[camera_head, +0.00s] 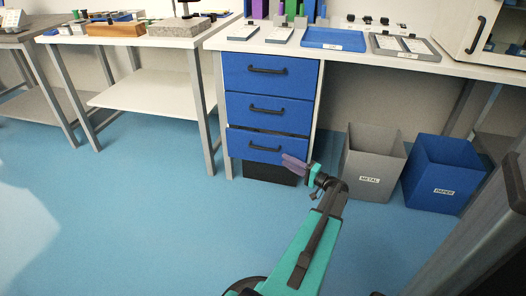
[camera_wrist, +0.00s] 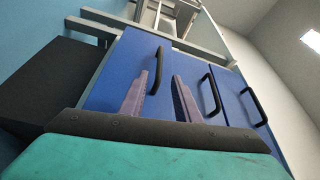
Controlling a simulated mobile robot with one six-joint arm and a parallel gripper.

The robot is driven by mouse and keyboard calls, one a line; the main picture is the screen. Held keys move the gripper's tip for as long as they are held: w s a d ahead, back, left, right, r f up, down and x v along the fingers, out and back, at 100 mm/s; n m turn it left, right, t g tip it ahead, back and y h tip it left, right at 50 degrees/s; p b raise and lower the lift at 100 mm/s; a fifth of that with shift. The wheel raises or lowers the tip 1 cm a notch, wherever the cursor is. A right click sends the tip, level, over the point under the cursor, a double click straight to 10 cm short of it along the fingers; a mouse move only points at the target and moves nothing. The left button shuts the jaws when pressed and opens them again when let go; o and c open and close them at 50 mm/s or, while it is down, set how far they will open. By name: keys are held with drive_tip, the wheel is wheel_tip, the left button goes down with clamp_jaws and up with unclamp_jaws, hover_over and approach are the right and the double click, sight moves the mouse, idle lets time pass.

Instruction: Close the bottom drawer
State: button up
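The bottom drawer (camera_head: 245,149) is the lowest of three blue fronts under the white bench, with a black bar handle (camera_head: 264,148). It appears to stand slightly out from the drawers above, with a dark gap along its top edge. In the wrist view the drawer front (camera_wrist: 112,78) fills the middle left, its handle (camera_wrist: 156,72) beside my fingers. My gripper (camera_head: 288,161), with purple fingers, is in front of the drawer's lower right part. In the wrist view my gripper (camera_wrist: 160,77) is open, fingers apart and nothing between them. Contact with the front cannot be told.
The middle drawer (camera_head: 240,107) and top drawer (camera_head: 240,74) look closed. A dark base (camera_head: 268,174) lies below. A grey METAL bin (camera_head: 368,181) and a blue bin (camera_head: 436,190) stand right of the unit. Blue floor is clear at the left and front.

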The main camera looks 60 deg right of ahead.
sight(263, 148)
drive_tip(key=shift+w, duration=0.15)
drive_tip(key=w+b, duration=0.1)
drive_tip(key=w, duration=0.3)
drive_tip(key=w+b, duration=0.1)
drive_tip(key=w, duration=0.3)
drive_tip(key=w+d+b, duration=0.1)
drive_tip(key=w+b, duration=0.1)
drive_tip(key=w, duration=0.2)
drive_tip(key=shift+r, duration=0.35)
drive_tip(key=shift+w+r, duration=0.15)
drive_tip(key=shift+w, duration=0.6)
clamp_jaws()
